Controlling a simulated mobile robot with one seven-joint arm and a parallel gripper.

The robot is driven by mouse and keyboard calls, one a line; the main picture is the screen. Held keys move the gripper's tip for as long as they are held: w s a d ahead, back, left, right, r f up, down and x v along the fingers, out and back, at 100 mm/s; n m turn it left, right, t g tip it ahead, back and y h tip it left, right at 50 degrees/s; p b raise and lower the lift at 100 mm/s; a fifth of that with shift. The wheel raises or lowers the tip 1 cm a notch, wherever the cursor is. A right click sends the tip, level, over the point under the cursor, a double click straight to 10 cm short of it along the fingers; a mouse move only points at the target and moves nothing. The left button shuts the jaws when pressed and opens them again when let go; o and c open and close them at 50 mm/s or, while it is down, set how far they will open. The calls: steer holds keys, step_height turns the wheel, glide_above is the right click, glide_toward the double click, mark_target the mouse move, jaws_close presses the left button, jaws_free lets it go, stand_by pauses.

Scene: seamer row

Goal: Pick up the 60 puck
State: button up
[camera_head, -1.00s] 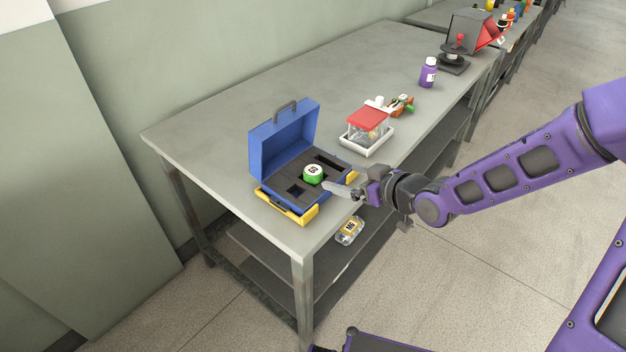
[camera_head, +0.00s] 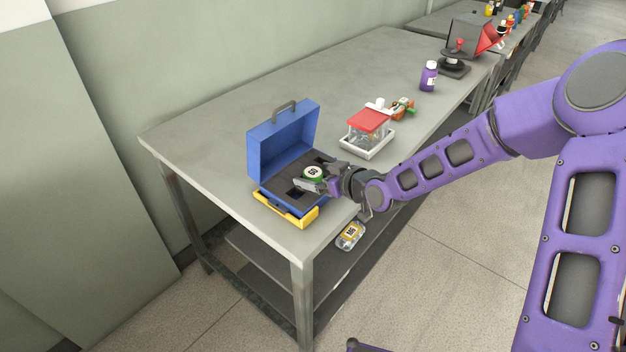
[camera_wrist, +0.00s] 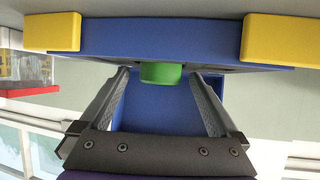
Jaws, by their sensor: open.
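The 60 puck (camera_head: 314,172) is green with a white top and a dark number. It sits in the dark insert of an open blue case (camera_head: 283,139) with yellow latches. It also shows as a green block in the wrist view (camera_wrist: 161,73). My gripper (camera_head: 312,182) is at the front right of the puck, low over the case. In the wrist view my gripper (camera_wrist: 160,82) is open, with one finger on each side of the puck and a gap to both. The puck's lower part is hidden in the head view.
The case stands at the near end of a grey metal table (camera_head: 215,125). A red-lidded clear box (camera_head: 368,125) and a purple bottle (camera_head: 428,77) stand farther right. A small package (camera_head: 349,236) lies on the lower shelf. The table's left back is clear.

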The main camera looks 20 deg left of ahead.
steer(key=c, duration=1.5)
